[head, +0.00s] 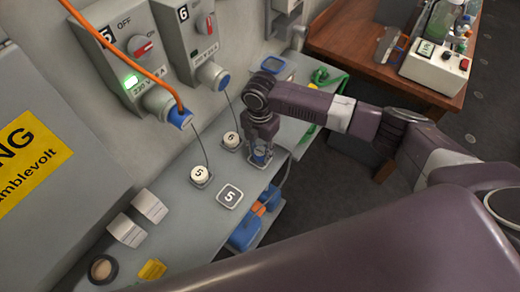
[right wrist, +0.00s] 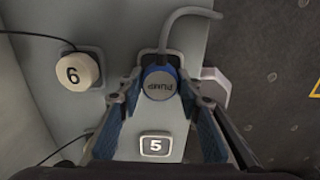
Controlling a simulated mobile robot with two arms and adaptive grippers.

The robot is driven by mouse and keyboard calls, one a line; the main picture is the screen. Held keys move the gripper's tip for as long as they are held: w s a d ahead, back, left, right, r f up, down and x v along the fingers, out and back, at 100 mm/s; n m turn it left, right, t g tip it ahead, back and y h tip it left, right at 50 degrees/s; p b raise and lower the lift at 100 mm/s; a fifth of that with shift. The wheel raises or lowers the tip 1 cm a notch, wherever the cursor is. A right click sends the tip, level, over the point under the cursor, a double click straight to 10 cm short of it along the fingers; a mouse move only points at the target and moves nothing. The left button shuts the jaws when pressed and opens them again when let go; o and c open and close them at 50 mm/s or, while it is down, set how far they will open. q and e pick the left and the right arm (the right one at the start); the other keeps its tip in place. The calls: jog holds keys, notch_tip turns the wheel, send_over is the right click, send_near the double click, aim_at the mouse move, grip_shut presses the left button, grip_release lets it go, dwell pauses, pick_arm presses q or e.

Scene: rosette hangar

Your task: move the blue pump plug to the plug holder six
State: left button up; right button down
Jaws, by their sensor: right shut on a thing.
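The blue pump plug, its round end reading PUMP, sits between the fingers of my right gripper (head: 262,146) in the right wrist view (right wrist: 158,83). The gripper is shut on it. In the head view the plug (head: 260,158) shows as blue below the fingers, over the grey bench. A grey cable leaves it in the wrist view. A dark-rimmed pale plate (right wrist: 151,55) shows partly behind the plug; any number on it is hidden. I cannot tell whether plug and plate touch. A plate marked 5 (head: 230,195) lies nearby on the bench. My left gripper is not in view.
Round white caps marked 6 (head: 231,140) and 5 (head: 201,175) stand beside the gripper, on thin black cords. Switch boxes 5 (head: 130,45) and 6 (head: 195,30) are on the wall behind. An orange cable hangs to box 5. A wooden table (head: 350,40) stands farther back.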

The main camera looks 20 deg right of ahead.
jog(key=shift+p, duration=0.35)
jog(key=shift+f, duration=0.4)
jog(key=c, duration=1.3)
grip_release()
